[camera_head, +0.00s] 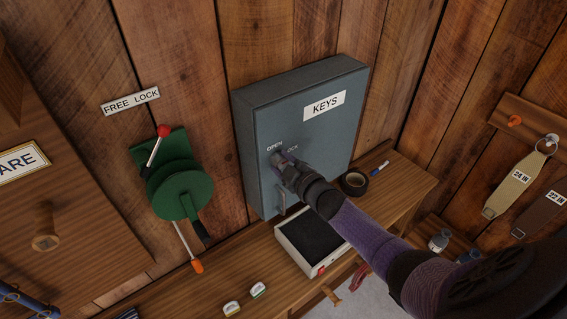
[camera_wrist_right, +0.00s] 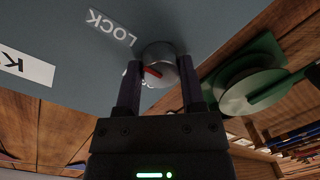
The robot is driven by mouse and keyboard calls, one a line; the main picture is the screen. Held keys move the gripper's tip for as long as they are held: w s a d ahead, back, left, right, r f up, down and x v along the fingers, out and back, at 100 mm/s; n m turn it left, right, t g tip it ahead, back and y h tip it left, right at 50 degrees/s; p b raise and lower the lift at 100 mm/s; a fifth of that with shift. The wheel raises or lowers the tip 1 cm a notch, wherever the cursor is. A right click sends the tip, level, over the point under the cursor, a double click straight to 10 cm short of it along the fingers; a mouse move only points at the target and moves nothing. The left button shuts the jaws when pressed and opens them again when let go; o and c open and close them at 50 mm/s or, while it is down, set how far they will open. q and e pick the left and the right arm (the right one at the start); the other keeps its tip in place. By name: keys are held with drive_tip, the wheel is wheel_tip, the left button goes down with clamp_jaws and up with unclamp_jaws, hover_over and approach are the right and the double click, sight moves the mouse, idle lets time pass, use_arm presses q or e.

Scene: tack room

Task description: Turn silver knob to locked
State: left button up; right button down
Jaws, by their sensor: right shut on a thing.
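The silver knob (camera_wrist_right: 167,53) is on the front of a blue-grey key cabinet (camera_head: 258,112). In the right wrist view it is round, with a red mark on its lower left face. The "LOCK" label (camera_wrist_right: 110,27) is up and left of it; another label is mostly hidden behind the knob and a finger. In the head view the "OPEN" label (camera_head: 275,147) sits just above the knob, which my gripper largely hides. My right gripper (camera_head: 279,162) is shut on the knob, one finger on each side. My left gripper is not in view.
A green lever device (camera_head: 170,160) with a red ball is on the wall to the left. Tagged straps (camera_head: 514,183) hang at right.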

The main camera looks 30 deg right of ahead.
idle(0.4)
drive_tip(key=shift+c, duration=1)
unclamp_jaws()
drive_tip(key=s+p, duration=0.1)
drive_tip(key=s, duration=0.8)
drive_tip(key=shift+s+d+r+p, duration=0.3)
drive_tip(key=shift+s+d+r, duration=0.1)
drive_tip(key=shift+r, duration=0.05)
